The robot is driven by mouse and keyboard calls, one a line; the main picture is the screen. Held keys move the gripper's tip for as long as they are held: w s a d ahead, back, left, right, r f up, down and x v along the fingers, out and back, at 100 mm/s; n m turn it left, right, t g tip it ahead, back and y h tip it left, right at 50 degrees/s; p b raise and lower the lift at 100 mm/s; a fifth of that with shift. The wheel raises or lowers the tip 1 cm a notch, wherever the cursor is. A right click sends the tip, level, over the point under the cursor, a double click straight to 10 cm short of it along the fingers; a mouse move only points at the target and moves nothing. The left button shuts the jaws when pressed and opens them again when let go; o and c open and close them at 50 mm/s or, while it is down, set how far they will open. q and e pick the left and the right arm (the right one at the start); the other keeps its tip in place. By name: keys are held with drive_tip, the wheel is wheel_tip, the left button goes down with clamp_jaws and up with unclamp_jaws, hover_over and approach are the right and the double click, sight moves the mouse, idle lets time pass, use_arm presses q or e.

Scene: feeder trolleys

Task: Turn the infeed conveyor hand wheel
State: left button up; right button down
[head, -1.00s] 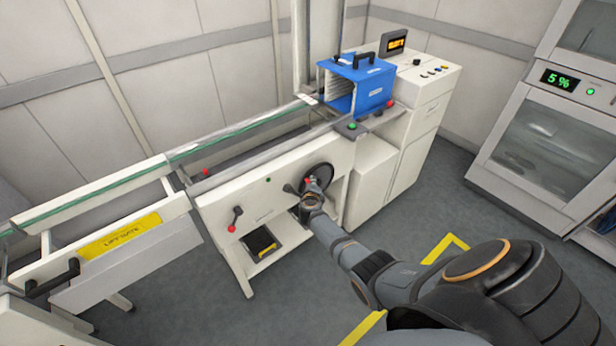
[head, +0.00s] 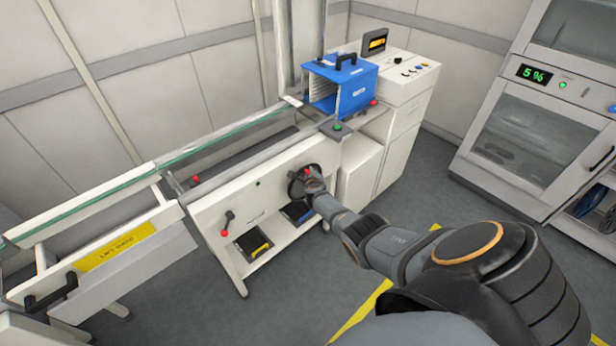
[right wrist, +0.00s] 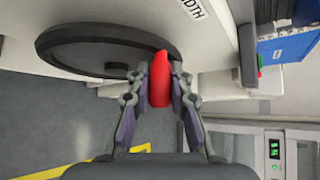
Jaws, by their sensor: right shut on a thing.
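The hand wheel (head: 297,184) is a dark disc on the front of the white infeed conveyor (head: 214,206). My right gripper (head: 309,176) is at the wheel and hides part of it. In the right wrist view the wheel (right wrist: 75,45) fills the upper left, and my right gripper (right wrist: 158,84) is shut on its red handle (right wrist: 160,78), one finger on each side. A bit of the red handle also shows in the head view. My left gripper is not in view.
A crank with a red knob (head: 225,232) sits left of the wheel. A blue magazine (head: 343,90) stands on the conveyor's far end, beside a white control cabinet (head: 400,80). A lift gate (head: 118,246) is at left. Open floor lies right of the cabinet.

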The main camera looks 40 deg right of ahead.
drive_tip(key=shift+w+d+r, duration=0.1)
drive_tip(key=shift+d+r, duration=0.1)
drive_tip(key=shift+d, duration=0.2)
drive_tip(key=c, duration=1.2)
unclamp_jaws()
drive_tip(key=shift+f, duration=0.1)
drive_tip(key=shift+a, duration=0.1)
drive_tip(key=shift+s, duration=0.2)
drive_tip(key=shift+s+a+r, duration=0.25)
drive_tip(key=shift+s+r, duration=0.05)
drive_tip(key=shift+s, duration=0.2)
drive_tip(key=v, duration=0.6)
drive_tip(key=shift+w+a, duration=0.1)
